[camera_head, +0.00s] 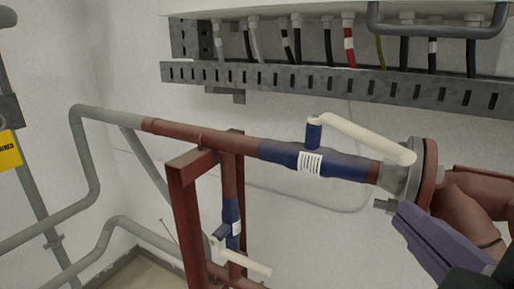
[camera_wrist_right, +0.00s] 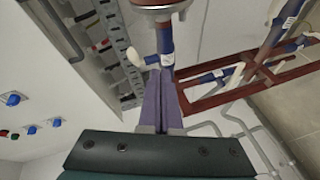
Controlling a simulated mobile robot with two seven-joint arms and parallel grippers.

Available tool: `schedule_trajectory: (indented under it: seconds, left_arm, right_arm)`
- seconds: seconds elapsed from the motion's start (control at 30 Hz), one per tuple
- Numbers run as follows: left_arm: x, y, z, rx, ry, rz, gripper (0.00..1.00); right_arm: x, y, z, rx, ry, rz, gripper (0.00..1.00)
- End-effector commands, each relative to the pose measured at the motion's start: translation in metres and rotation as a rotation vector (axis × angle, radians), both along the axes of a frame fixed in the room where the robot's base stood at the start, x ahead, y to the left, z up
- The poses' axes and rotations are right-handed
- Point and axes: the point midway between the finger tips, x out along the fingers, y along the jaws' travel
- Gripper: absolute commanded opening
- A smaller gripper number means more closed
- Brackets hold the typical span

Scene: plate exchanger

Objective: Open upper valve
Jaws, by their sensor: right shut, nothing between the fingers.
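The upper valve (camera_head: 275,152) has a blue body with a white label on a red-brown pipe. Its cream handle (camera_head: 365,138) runs from the blue stem to the right, roughly along the pipe, with its far end by the grey flange. In the wrist view the valve (camera_wrist_right: 165,42) and its handle (camera_wrist_right: 134,57) show just beyond the fingertips. My right gripper (camera_head: 402,212) has purple fingers, shut and empty, below and right of the handle's end, beside the flange. It also shows in the wrist view (camera_wrist_right: 159,76). I cannot tell whether it touches anything. My left gripper is out of view.
A lower blue valve (camera_head: 231,215) with a cream handle (camera_head: 245,260) sits on a red-brown frame (camera_head: 190,165). The grey flange (camera_head: 402,178) is close to my right gripper. A perforated cable tray (camera_head: 300,80) with cables runs above. Grey pipes (camera_head: 92,165) stand at left.

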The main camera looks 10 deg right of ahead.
Motion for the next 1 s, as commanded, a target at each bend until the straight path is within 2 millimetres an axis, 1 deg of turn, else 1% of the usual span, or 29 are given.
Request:
schedule_trajectory:
  seconds: [0.03,0.33,0.4,0.53,0.67,0.9,1.0]
  left_arm:
    - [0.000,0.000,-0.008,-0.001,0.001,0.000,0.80]
    - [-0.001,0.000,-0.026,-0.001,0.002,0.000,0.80]
    - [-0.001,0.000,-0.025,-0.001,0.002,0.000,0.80]
    - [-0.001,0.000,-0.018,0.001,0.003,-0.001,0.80]
    - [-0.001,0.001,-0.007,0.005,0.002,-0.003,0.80]
    - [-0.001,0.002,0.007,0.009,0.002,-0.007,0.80]
    - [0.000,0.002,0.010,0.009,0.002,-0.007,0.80]
  right_arm:
    - [0.001,0.006,-0.001,-0.040,-0.024,0.023,0.00]
    - [0.006,0.045,0.019,-0.286,-0.165,0.161,0.00]
    - [0.007,0.050,0.023,-0.314,-0.182,0.177,0.00]
    - [0.016,0.052,0.028,-0.324,-0.190,0.183,0.00]
    - [0.035,0.050,0.030,-0.324,-0.190,0.181,0.00]
    - [0.085,0.048,0.030,-0.322,-0.190,0.181,0.00]
    - [0.104,0.047,0.028,-0.321,-0.189,0.181,0.00]
